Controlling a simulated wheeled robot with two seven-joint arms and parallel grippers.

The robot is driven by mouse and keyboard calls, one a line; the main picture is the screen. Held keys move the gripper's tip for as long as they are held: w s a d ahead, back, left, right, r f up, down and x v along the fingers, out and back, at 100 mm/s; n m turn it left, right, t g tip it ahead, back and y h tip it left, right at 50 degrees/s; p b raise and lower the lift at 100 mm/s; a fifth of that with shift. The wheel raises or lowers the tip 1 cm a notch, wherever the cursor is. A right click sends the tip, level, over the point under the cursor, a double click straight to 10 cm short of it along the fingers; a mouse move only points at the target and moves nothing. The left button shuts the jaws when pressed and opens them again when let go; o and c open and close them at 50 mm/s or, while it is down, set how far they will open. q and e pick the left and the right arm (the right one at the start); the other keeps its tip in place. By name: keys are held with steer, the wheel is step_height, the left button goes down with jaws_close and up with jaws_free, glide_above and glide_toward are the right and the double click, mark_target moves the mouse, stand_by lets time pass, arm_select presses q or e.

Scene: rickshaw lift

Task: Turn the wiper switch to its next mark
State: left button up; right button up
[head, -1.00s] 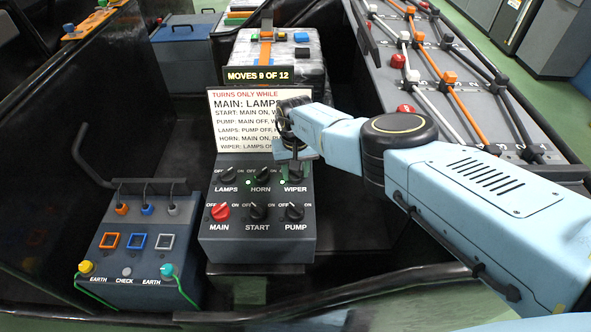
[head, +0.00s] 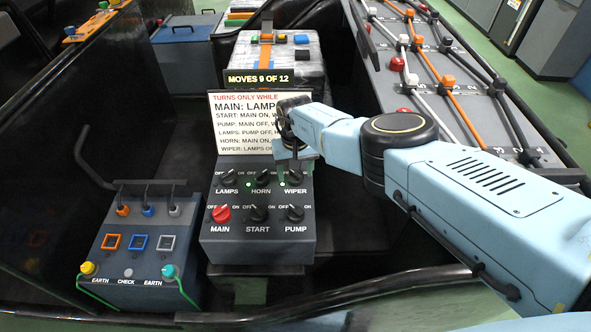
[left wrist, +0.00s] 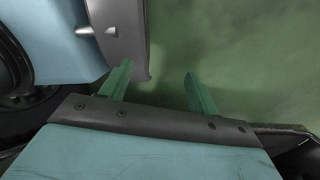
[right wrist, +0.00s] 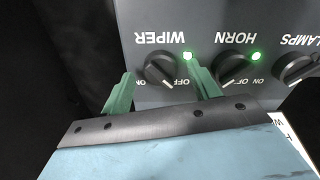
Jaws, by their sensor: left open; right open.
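The wiper switch (head: 295,177) is a black knob at the right end of the upper row on the grey switch box. In the right wrist view the wiper knob (right wrist: 160,70) shows upside down, its white line pointing toward the OFF side. My right gripper (right wrist: 162,90) is open, with one green finger on each side of the wiper knob and no visible grip on it. In the head view its fingers are partly hidden by the wrist. My left gripper (left wrist: 158,85) is open and empty over green floor, outside the head view.
The horn knob (right wrist: 238,68) sits close to one right finger. Green lights glow beside the WIPER and HORN labels. The lamps knob (head: 228,175), red main knob (head: 220,213), start knob (head: 258,213) and pump knob (head: 295,213) share the box. A rule sign (head: 240,125) stands behind.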

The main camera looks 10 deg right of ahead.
mark_target(296, 173)
step_height(296, 173, up, 5)
steer(key=p, duration=0.4)
steer(key=shift+f, duration=0.15)
arm_select(q)
steer(key=d+r+p, duration=0.3)
steer(key=r+p, duration=0.4)
steer(key=r, duration=0.5)
steer(key=shift+d+r+h+p, duration=0.2)
steer(key=shift+d+h+p, duration=0.1)
steer(key=shift+p, duration=0.1)
arm_select(e)
step_height(296, 173, up, 8)
steer(key=shift+f, duration=0.15)
arm_select(q)
steer(key=shift+s, duration=0.1)
